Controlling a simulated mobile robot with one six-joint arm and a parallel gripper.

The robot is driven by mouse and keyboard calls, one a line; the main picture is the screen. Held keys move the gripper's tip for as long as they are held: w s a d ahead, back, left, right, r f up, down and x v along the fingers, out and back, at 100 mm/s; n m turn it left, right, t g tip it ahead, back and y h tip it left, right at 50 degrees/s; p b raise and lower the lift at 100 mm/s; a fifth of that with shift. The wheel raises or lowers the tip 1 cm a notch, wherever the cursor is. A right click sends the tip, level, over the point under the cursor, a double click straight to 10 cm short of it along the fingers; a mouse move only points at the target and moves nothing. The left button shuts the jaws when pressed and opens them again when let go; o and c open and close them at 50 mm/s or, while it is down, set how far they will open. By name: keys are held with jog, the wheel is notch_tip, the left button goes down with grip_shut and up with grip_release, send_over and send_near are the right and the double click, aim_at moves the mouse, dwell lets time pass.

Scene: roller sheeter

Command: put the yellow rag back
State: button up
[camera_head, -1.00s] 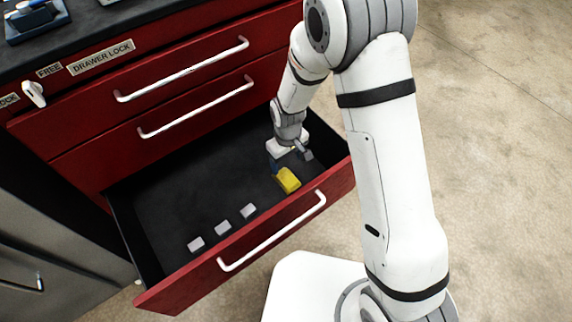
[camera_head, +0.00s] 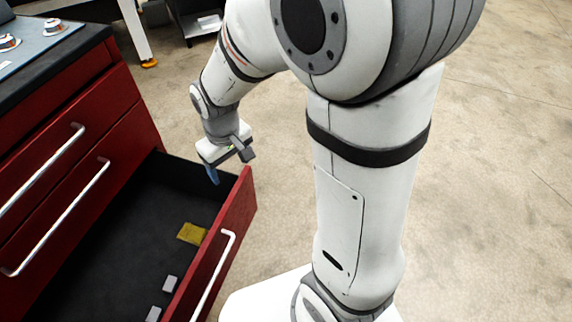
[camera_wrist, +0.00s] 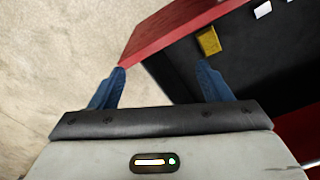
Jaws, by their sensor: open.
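The yellow rag (camera_head: 191,233) lies on the dark floor of the open red drawer (camera_head: 236,215), near the drawer front at its right end. It also shows in the wrist view (camera_wrist: 208,41), beyond my fingers. My gripper (camera_head: 212,174) is above the right end of the drawer, apart from the rag. In the wrist view its two blue fingers (camera_wrist: 160,88) are spread wide with nothing between them.
Several small white blocks (camera_head: 169,283) lie in the drawer along its front. A white handle (camera_head: 215,275) sticks out from the drawer front. The red cabinet (camera_head: 75,150) with a dark top stands at left. Open concrete floor (camera_head: 500,190) lies to the right.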

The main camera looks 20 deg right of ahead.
jog(key=s+d+r+m, duration=0.4)
jog(key=s+d+r, duration=0.3)
jog(key=s+d, duration=0.3)
jog(key=shift+s+m+t, duration=0.3)
